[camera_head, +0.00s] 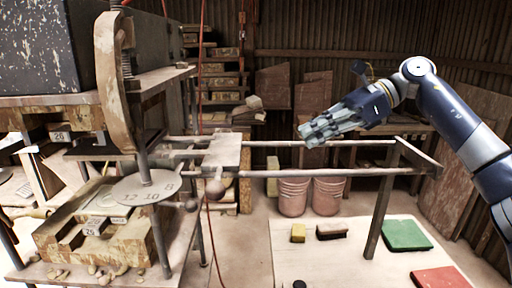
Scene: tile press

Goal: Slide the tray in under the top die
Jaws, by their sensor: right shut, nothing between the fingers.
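A flat tan tray (224,151) sits across two parallel rails (300,172), near their left end. A round knob (214,188) shows at its front edge. Left of the tray stands the press, with a curved upright (115,75) and a thin rod running down to a round plate (146,187) with numbers on it. I cannot tell for sure which part is the top die. My right gripper (306,134) comes in from the right, shut and empty, above the rails and to the right of the tray, apart from it. My left gripper is out of view.
A frame leg (381,205) supports the rails' right end. Two pink buckets (293,196) stand behind the rails. A pale table (300,258) below holds a yellow block (298,232), a brush-like block (331,230), a green mat (406,235) and a red mat (440,278). The rails right of the tray are clear.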

